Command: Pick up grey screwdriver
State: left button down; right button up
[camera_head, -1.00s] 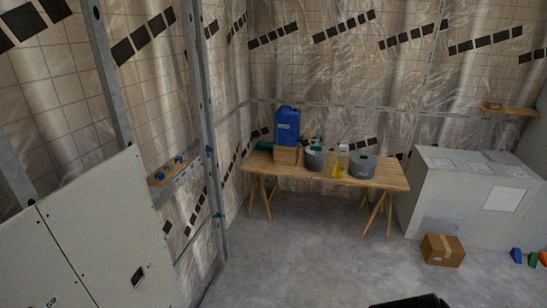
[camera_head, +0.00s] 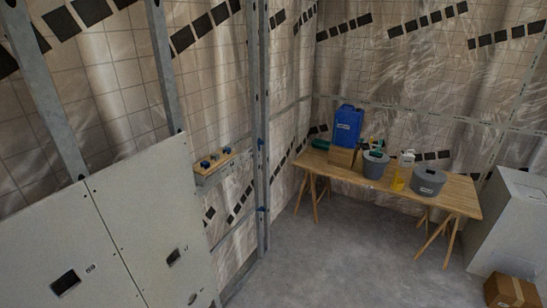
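I cannot make out a grey screwdriver in the head view. A small wooden shelf (camera_head: 213,163) on the left wall frame holds several small blue items (camera_head: 204,164), too small to tell exactly. Neither of my grippers is in view.
Pale wall panels (camera_head: 150,215) fill the lower left, with metal studs (camera_head: 262,120) beside them. A cardboard box (camera_head: 511,291) sits on the floor at lower right, near a large pale block (camera_head: 510,215). The grey floor (camera_head: 340,265) before the table is clear.

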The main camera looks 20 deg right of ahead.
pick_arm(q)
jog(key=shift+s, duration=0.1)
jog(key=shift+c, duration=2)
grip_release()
